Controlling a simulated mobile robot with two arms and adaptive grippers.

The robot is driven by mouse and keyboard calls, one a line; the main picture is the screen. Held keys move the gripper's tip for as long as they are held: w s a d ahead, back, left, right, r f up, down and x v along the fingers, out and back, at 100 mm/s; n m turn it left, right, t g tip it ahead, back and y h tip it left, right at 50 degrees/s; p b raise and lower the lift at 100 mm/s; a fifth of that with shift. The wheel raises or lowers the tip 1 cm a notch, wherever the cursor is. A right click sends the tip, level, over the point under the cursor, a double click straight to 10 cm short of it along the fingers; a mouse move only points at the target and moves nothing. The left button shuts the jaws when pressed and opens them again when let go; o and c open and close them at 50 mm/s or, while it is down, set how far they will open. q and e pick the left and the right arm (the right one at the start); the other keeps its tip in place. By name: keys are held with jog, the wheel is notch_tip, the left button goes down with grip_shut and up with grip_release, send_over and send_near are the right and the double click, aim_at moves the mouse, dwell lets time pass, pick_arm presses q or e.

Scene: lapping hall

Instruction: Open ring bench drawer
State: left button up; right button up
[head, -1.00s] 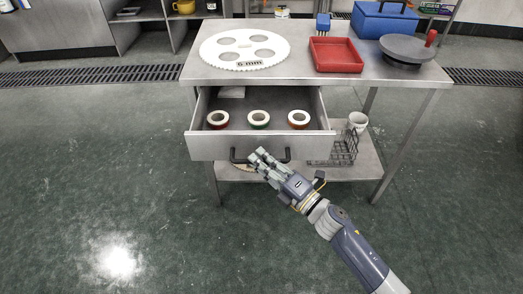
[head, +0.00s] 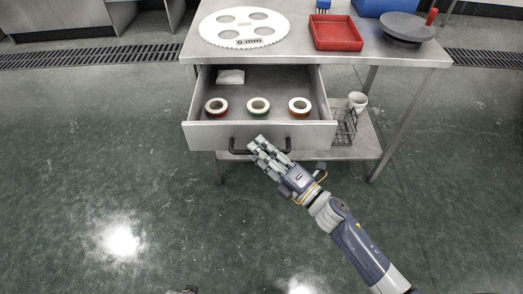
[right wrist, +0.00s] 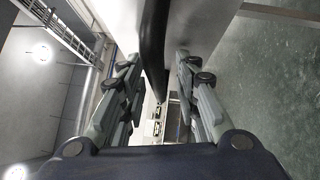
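The ring bench drawer (head: 228,135) is pulled well out from under the bench top (head: 310,59). Its dark bar handle (head: 238,151) runs along the drawer front. Three rings lie inside: two red-sided ones, left (head: 217,106) and right (head: 299,105), and a green-sided one (head: 259,106) between them. My right gripper (head: 257,144) is at the handle's middle.
On the bench top are a white toothed disc (head: 244,41), a red tray (head: 336,46) and a grey round plate (head: 405,30). A wire basket (head: 344,128) and white cup (head: 357,101) stand on the lower shelf. The floor (head: 90,180) in front is clear.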

jog(key=v, duration=1.2)
dwell(0.5)
